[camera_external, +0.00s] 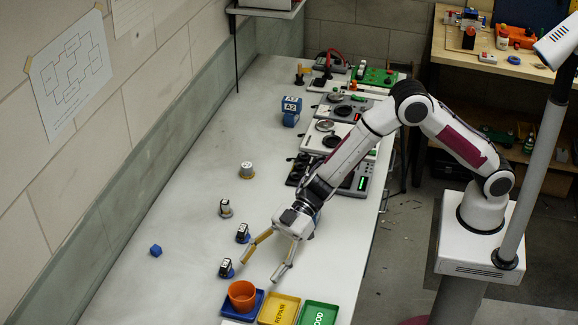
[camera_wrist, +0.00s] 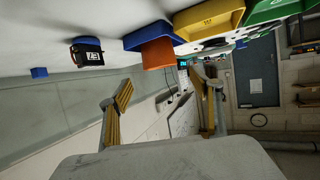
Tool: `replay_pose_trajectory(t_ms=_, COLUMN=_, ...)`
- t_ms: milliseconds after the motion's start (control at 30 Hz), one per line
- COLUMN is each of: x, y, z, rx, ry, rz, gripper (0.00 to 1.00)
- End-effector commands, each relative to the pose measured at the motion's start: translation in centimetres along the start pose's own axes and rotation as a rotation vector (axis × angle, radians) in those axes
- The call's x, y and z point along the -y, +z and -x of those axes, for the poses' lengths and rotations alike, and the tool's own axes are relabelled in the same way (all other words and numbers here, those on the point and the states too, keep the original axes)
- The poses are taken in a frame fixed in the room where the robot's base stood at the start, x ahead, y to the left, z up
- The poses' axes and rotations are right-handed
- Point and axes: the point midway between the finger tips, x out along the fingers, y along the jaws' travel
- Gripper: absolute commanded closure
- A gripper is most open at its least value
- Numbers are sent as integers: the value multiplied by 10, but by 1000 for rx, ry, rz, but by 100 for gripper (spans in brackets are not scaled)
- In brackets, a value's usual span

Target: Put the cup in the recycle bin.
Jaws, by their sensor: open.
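An orange cup (camera_external: 242,292) stands at the blue tray (camera_external: 230,312) near the front of the bench, apparently inside it. The cup also shows in the wrist view (camera_wrist: 157,55), against the blue tray (camera_wrist: 146,36).
A yellow tray marked REPAIR (camera_external: 279,309) and a green tray (camera_external: 319,314) stand right of the blue one. Small black servos (camera_external: 226,268) stand left of my gripper. A blue cube (camera_external: 155,250) lies farther left. Instruments line the right edge (camera_external: 337,138). The bench's left side is mostly clear.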

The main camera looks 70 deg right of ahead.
Motion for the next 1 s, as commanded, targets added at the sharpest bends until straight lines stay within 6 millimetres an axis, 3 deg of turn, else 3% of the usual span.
replay_pose_trajectory(t_ms=300, x=0, y=0, z=27, rx=0, ry=1, rz=-1, gripper=36)
replay_pose_trajectory(t_ms=1000, x=0, y=0, z=30, rx=0, ry=0, rz=-1, gripper=36)
